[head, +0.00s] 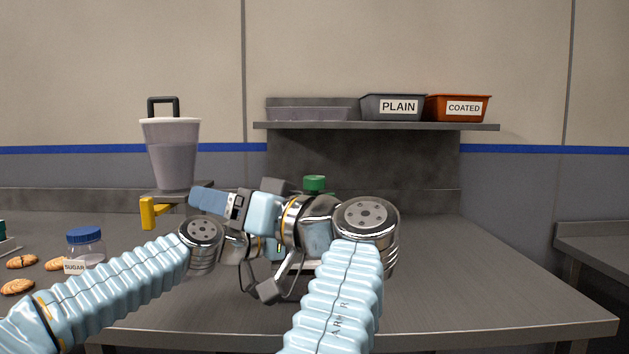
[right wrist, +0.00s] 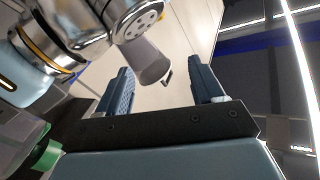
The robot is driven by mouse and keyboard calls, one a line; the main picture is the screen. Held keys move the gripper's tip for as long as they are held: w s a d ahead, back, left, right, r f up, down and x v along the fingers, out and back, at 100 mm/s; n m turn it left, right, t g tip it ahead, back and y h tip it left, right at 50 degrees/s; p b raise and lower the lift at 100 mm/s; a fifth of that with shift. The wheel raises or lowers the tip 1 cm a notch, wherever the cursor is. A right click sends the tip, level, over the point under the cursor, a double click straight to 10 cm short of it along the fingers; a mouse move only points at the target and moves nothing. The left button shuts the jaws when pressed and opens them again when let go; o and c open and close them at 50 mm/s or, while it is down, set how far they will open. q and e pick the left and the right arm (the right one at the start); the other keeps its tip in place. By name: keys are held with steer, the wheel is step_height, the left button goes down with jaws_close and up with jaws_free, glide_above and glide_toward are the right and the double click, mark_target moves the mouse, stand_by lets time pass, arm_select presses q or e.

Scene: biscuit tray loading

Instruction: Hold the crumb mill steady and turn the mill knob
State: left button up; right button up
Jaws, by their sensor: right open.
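The green knob (head: 314,184) shows above my crossed arms, and it also shows at the lower left of the right wrist view (right wrist: 45,152). The mill's body below it is mostly hidden by my arms. My right gripper (head: 208,200) is open with blue fingers, pointing left, away from the knob. In the right wrist view its fingers (right wrist: 162,90) are spread with nothing between them. My left arm reaches in from the left, and its hand is hidden behind my right arm near the mill; I cannot tell whether it touches the mill.
A grey jug-like hopper (head: 171,155) stands at the back left above a yellow part (head: 150,213). A sugar jar (head: 86,250) and biscuits (head: 22,262) lie at left. Plain (head: 391,107) and coated (head: 457,108) bins sit on the shelf (head: 390,126). The table's right side (head: 480,280) is clear.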

step_height(320, 180, up, 7)
steer(key=w+m+t+y, duration=0.3)
steer(key=m+t+y, duration=0.25)
steer(key=m, duration=0.35)
steer(key=w+d+f+m+t+h, duration=0.1)
steer(key=d+m+h, duration=0.3)
steer(key=m, duration=0.6)
steer(key=w+d+f+m+t+h, duration=0.2)
steer(key=w+d+m+t+h, duration=0.1)
steer(key=m+h, duration=0.6)
steer(key=w+d+f+m+t+h, duration=0.2)
steer(key=d+m+h, duration=0.4)
steer(key=m, duration=0.5)
steer(key=shift+w+d+t+h, duration=0.25)
steer(key=shift+w+t+h, duration=0.1)
steer(key=shift+w+h, duration=0.4)
steer(key=m+g+y, duration=0.2)
steer(key=g+y, duration=0.1)
steer(key=g, duration=0.1)
glide_toward(317, 182)
steer(key=x, duration=1.2)
steer(key=shift+d, duration=0.1)
steer(key=c, duration=1)
